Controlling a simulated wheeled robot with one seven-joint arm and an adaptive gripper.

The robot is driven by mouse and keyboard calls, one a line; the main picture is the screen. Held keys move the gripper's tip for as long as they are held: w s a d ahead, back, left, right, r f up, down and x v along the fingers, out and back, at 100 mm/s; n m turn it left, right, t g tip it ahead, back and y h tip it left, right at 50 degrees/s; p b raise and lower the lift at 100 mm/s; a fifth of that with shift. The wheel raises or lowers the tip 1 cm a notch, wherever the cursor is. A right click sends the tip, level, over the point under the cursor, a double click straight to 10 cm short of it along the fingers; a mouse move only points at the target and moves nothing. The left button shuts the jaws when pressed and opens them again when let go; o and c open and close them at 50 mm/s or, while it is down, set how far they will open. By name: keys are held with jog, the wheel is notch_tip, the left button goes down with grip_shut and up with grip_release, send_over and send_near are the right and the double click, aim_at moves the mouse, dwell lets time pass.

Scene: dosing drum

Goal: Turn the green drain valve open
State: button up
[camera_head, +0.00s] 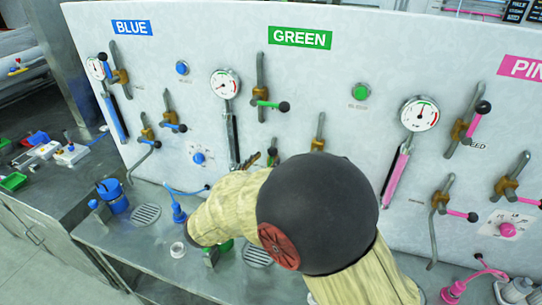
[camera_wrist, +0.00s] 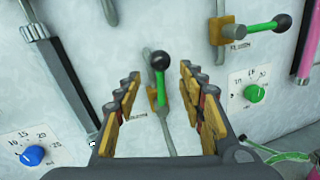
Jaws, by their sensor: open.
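In the wrist view a valve with a green lever (camera_wrist: 161,92) and black ball knob (camera_wrist: 160,60) sits between my gripper's fingers. A grey pipe runs down from it. Its label is partly covered and I cannot read it; its low place on the green section fits the drain valve. My gripper (camera_wrist: 160,74) is open, one finger on each side of the knob, with gaps showing on both sides. In the head view my arm hides most of the gripper and this valve.
Another green-lever valve (camera_wrist: 262,28) is close at upper right in the wrist view, with a green dial (camera_wrist: 254,94) below it. A gauge (camera_head: 225,84) and the upper green lever valve (camera_head: 261,94) are on the panel. A blue dial (camera_wrist: 33,155) is at lower left.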

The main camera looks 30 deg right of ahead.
aim_at(271, 156)
jog(key=x, duration=0.5)
jog(key=shift+a, duration=0.1)
jog(key=c, duration=0.3)
grip_shut()
dwell(0.5)
